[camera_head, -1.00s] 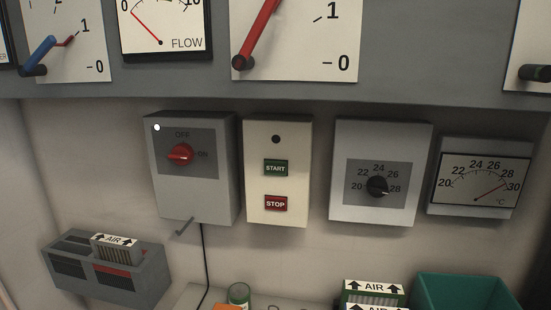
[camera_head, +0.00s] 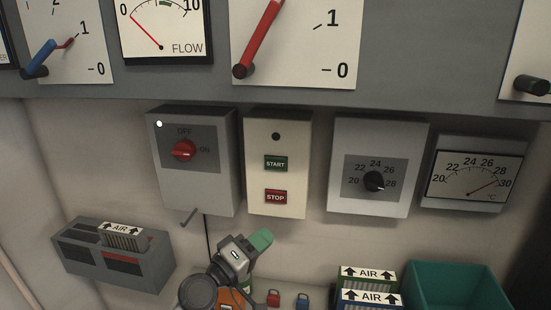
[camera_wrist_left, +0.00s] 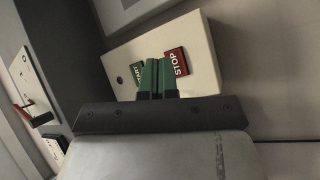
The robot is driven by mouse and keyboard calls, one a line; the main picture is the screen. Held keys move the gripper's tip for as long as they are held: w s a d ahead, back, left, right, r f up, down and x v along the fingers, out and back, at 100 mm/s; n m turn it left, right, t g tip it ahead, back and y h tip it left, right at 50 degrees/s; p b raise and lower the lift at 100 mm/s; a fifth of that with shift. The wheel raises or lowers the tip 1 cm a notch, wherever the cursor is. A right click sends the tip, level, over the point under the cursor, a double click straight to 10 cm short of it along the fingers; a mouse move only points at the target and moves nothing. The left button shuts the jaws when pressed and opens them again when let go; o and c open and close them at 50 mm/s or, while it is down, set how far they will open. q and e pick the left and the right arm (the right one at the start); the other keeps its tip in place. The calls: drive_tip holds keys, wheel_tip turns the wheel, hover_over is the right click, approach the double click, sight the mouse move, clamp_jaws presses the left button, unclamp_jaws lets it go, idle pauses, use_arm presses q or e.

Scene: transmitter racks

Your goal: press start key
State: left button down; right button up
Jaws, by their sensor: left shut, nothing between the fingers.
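The green START key (camera_head: 276,163) is on a cream control box (camera_head: 292,205) on the wall, above the red STOP key (camera_head: 275,197). My left gripper (camera_head: 262,238) is below the box in the head view, with its green fingers shut and empty. In the left wrist view the shut fingers (camera_wrist_left: 157,78) point at the box, in front of the START key (camera_wrist_left: 136,70) and beside the STOP key (camera_wrist_left: 176,61). The fingers cover part of the START key there. I cannot tell whether they touch the box. My right gripper is in neither view.
A grey box with a red rotary switch (camera_head: 184,149) hangs left of the cream box. A thermostat box with a black knob (camera_head: 374,181) hangs to its right. Below are air filters (camera_head: 370,297), a teal bin (camera_head: 455,281) and small padlocks (camera_head: 302,299). A grey panel with levers overhangs above.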

sight(276, 164)
use_arm(q)
wheel_tip(276, 164, up, 11)
drive_tip(key=t+h, duration=0.1)
drive_tip(key=h, duration=0.2)
drive_tip(key=shift+s+d+p, duration=0.3)
drive_tip(key=shift+s+p, duration=0.15)
drive_tip(key=shift+w, duration=0.1)
drive_tip(key=w+b, duration=0.3)
drive_tip(key=w, duration=0.2)
drive_tip(key=w+d+b, duration=0.1)
drive_tip(key=w+b, duration=0.1)
drive_tip(key=w, duration=0.1)
drive_tip(key=shift+w+f+b, duration=0.15)
drive_tip(key=shift+b, duration=0.15)
drive_tip(key=shift+w, duration=0.2)
idle(1.1)
